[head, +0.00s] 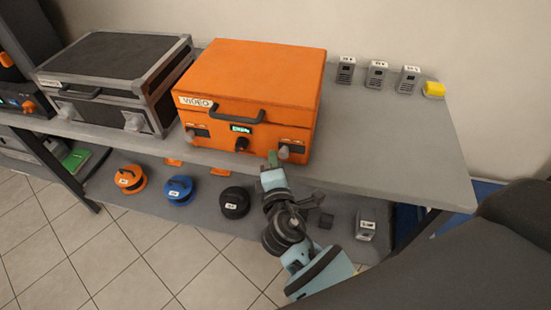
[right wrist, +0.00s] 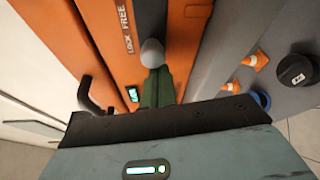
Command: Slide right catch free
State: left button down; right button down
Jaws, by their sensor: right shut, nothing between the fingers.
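The orange case (head: 245,75) labelled VIDEO stands closed on the grey bench top. Its right catch (head: 284,152) is a grey rounded knob low on the right of the front. In the right wrist view the catch (right wrist: 152,53) sits beside the word LOCK of a LOCK FREE marking (right wrist: 126,30). The left catch (head: 190,135) is at the other end of the front. My right gripper (head: 272,160) is shut and empty, its green fingertips (right wrist: 158,82) right at the right catch; I cannot tell whether they touch it. My left gripper is out of view.
A black handle (head: 238,114) sticks out from the case front, left of my gripper. A dark grey case (head: 118,60) stands to the left. The bench's right part is clear. Cable reels (head: 178,190) lie on the lower shelf.

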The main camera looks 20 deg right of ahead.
dwell(0.4)
